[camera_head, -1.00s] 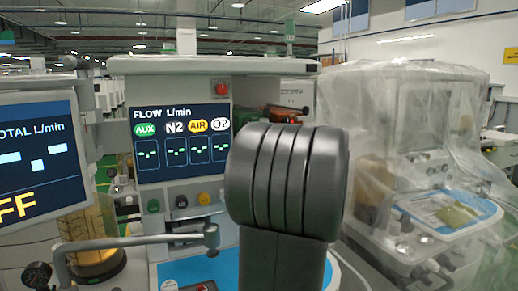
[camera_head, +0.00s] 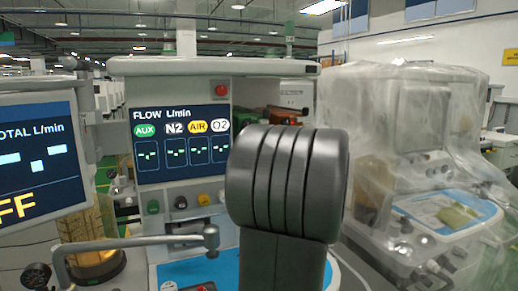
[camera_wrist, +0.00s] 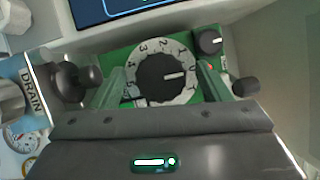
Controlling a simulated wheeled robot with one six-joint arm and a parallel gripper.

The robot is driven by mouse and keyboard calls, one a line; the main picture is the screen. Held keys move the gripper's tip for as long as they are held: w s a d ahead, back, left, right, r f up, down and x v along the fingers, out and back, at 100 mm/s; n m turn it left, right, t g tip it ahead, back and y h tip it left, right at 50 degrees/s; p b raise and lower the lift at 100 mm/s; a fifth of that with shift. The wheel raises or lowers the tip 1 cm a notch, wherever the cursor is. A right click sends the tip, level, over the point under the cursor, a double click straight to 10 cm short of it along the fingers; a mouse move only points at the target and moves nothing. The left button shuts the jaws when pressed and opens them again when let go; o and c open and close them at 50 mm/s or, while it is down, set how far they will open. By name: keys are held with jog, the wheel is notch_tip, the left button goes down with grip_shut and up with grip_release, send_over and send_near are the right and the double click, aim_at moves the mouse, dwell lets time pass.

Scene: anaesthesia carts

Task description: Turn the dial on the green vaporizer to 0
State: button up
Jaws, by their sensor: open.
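In the wrist view the green vaporizer (camera_wrist: 126,55) has a round black dial (camera_wrist: 160,70) with a pale numbered ring. The dial's white mark points to the right. The exact number beside it is too small to read surely. My gripper (camera_wrist: 162,84) is open, with one greenish-looking finger on each side of the dial. I cannot tell whether either finger touches it. The dark gripper body fills the lower part of that view. In the head view my own dark arm stands in front, and neither the vaporizer nor my gripper can be made out there.
A smaller black knob (camera_wrist: 210,42) sits right of the dial. A part marked DRAIN (camera_wrist: 32,90) is close on the left. In the head view a flow screen (camera_head: 180,142), a grey jointed bar (camera_head: 140,242) and a plastic-covered cart (camera_head: 420,150) surround my arm.

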jog(key=v, duration=1.3)
jog(key=shift+s+d, duration=0.25)
jog(key=shift+s, duration=0.05)
jog(key=x, duration=1.3)
jog(key=shift+w+a, duration=0.3)
jog(key=shift+s+d, duration=0.1)
jog(key=shift+d, duration=0.05)
